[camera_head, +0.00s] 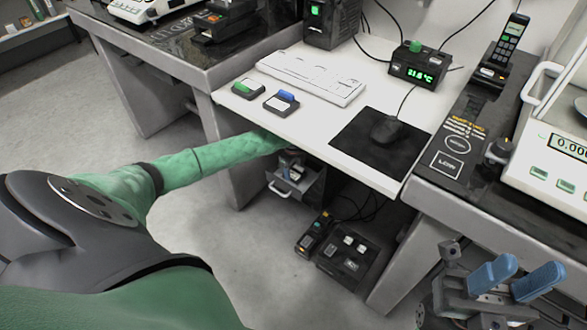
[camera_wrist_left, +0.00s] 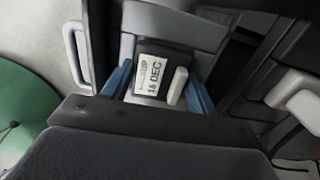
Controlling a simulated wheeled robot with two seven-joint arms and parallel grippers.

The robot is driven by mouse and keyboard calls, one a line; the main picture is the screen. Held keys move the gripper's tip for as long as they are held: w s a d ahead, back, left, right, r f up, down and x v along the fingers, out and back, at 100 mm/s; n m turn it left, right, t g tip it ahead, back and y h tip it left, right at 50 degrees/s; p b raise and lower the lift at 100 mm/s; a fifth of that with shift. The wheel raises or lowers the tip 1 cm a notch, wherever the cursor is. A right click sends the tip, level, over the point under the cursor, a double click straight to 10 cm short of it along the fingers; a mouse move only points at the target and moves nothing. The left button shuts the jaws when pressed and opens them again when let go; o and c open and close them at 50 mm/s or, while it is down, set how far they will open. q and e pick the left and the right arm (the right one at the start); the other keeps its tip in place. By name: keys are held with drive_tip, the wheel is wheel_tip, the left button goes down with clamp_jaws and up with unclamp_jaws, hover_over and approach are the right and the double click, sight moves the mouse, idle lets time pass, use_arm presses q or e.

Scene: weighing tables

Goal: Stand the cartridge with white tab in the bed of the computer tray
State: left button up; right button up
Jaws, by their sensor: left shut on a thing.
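The cartridge with white tab (camera_wrist_left: 151,64) shows in the left wrist view, with a white label reading "16 DEC" and a pale tab (camera_wrist_left: 177,86) at its right. My left gripper (camera_wrist_left: 160,88) is shut on it, one blue finger on each side. The grey computer tray (camera_wrist_left: 190,28) surrounds the far part of the cartridge. I cannot tell whether the cartridge rests on the bed. In the head view the tray (camera_head: 307,190) is pulled out under the white table, and my arm partly hides the gripper there. My right gripper (camera_head: 517,283) is open and empty at lower right.
Cartridges with a green tab (camera_head: 241,88) and a blue tab (camera_head: 281,103) lie on the white table (camera_head: 330,118) near a keyboard (camera_head: 311,78). The table edge overhangs the tray. Black boxes (camera_head: 350,260) stand on the floor below. A scale (camera_head: 550,150) is at right.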

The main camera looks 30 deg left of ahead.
sight(293, 172)
use_arm(q)
drive_tip(key=shift+f, duration=0.2)
drive_tip(key=o, duration=1.4)
drive_tip(key=shift+o, duration=0.2)
drive_tip(key=shift+r+p, duration=3.75)
drive_tip(key=shift+p, duration=0.3)
